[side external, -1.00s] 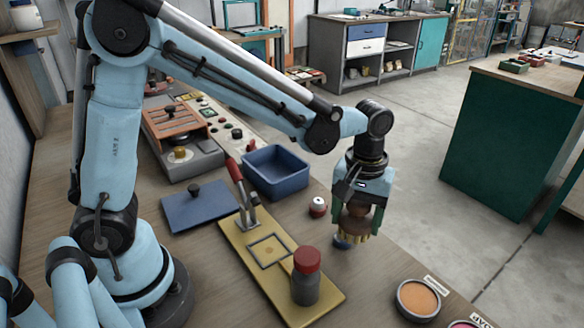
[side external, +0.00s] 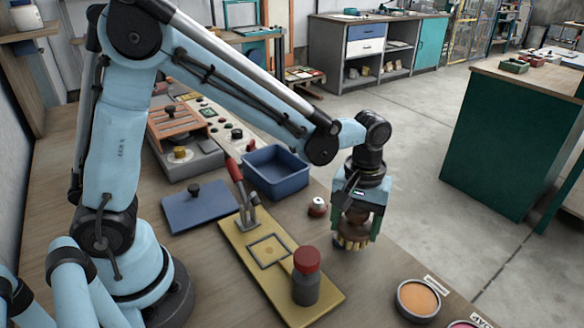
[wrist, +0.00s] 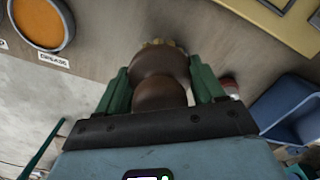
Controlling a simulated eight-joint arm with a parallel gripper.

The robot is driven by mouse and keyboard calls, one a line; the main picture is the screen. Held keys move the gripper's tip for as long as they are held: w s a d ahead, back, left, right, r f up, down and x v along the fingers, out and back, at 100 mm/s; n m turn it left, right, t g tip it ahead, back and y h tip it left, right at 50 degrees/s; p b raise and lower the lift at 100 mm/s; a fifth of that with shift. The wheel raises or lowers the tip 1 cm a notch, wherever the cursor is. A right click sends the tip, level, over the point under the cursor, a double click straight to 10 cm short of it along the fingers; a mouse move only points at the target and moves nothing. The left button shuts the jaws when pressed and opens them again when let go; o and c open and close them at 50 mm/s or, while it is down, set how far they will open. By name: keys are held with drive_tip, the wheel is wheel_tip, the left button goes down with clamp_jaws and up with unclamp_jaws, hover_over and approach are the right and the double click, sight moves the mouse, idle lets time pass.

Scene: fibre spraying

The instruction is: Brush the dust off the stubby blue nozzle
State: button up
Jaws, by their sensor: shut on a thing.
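My gripper (side external: 357,228) is shut on a brush (side external: 354,221) with a round brown handle and yellow bristles (side external: 350,243). The brush points down, with its bristles at or close to the wooden bench top right of the yellow fixture. In the wrist view the brown handle (wrist: 160,75) sits between the green fingers, with a little of the bristles at its far end. The stubby blue nozzle does not show now; the brush seems to hide it. Whether the bristles touch it I cannot tell.
A small red and white piece (side external: 317,207) stands just left of the brush. The yellow fixture (side external: 240,236) holds a red-capped bottle (side external: 306,277). A blue bin (side external: 276,172), a blue lid (side external: 199,207) and an orange dish (side external: 417,299) are nearby.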

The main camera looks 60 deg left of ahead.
drive_tip(key=shift+a, duration=0.1)
drive_tip(key=shift+a+r, duration=0.1)
drive_tip(key=shift+a, duration=2.3)
drive_tip(key=shift+d+f, duration=0.2)
drive_tip(key=shift+d, duration=1.15)
drive_tip(key=shift+d+f, duration=0.15)
drive_tip(key=shift+d, duration=1.2)
drive_tip(key=shift+a+r, duration=0.2)
drive_tip(key=shift+r, duration=2.9)
drive_tip(key=shift+r, duration=1.5)
